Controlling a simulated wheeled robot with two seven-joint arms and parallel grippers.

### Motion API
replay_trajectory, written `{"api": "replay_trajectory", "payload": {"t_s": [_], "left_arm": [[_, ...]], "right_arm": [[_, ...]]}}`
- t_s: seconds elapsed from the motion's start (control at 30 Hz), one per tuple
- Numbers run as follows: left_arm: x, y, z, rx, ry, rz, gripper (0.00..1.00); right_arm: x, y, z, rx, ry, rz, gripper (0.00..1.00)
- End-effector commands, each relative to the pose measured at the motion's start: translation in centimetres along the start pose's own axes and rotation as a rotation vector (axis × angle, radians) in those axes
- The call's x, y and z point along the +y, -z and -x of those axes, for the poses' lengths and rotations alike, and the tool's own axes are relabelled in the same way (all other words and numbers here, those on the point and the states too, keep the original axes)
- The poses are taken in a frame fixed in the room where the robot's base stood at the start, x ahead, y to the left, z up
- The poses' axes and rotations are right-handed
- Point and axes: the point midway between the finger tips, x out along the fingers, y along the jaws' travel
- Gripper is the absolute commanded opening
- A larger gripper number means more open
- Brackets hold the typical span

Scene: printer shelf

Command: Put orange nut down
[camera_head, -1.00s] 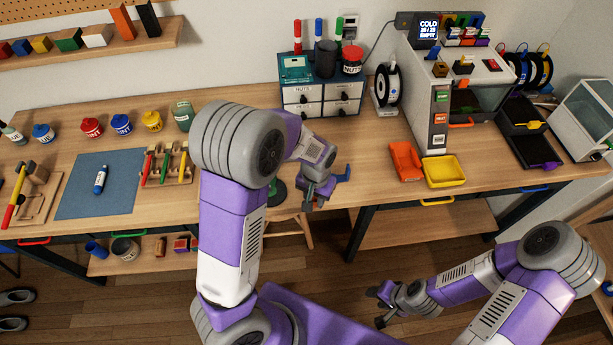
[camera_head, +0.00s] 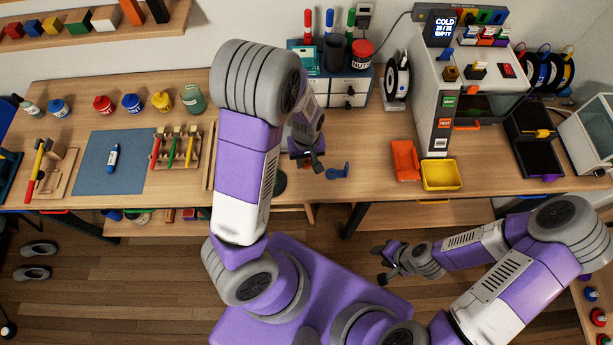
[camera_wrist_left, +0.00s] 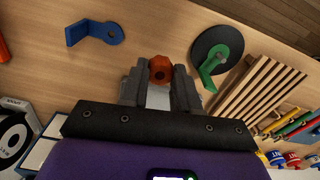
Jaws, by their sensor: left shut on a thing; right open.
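The orange nut (camera_wrist_left: 160,70) shows in the left wrist view between the fingertips of my left gripper (camera_wrist_left: 160,84), which is shut on it. In the head view, my left gripper (camera_head: 309,165) is over the wooden workbench (camera_head: 372,140), left of a blue bracket (camera_head: 338,171). I cannot tell whether the nut touches the bench. My right gripper (camera_head: 383,264) is open and empty, low in front of the bench.
The blue bracket also shows in the left wrist view (camera_wrist_left: 95,32), near a black disc with a green part (camera_wrist_left: 217,58) and a slatted wooden rack (camera_wrist_left: 256,88). An orange bin (camera_head: 405,160) and a yellow bin (camera_head: 440,176) stand right. Bare wood surrounds the gripper.

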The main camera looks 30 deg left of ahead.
Motion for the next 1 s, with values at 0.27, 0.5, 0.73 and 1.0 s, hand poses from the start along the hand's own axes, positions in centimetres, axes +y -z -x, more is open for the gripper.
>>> {"api": "replay_trajectory", "payload": {"t_s": [0.27,0.5,0.73,1.0], "left_arm": [[0.1,-0.1,-1.0,-0.001,-0.001,0.315,0.13],[0.0,-0.1,-5.2,-0.004,0.0,0.342,0.13],[0.1,-0.1,-7.0,-0.003,-0.002,0.339,0.13],[0.1,-0.1,-10.3,-0.003,-0.002,0.337,0.13]], "right_arm": [[1.0,0.1,-2.5,-0.001,0.0,-0.001,0.43],[1.4,0.1,-3.6,-0.001,0.0,-0.001,0.43],[1.5,0.2,-4.0,0.0,0.0,0.0,0.43],[1.8,0.2,-4.7,0.0,0.0,0.0,0.43]]}}
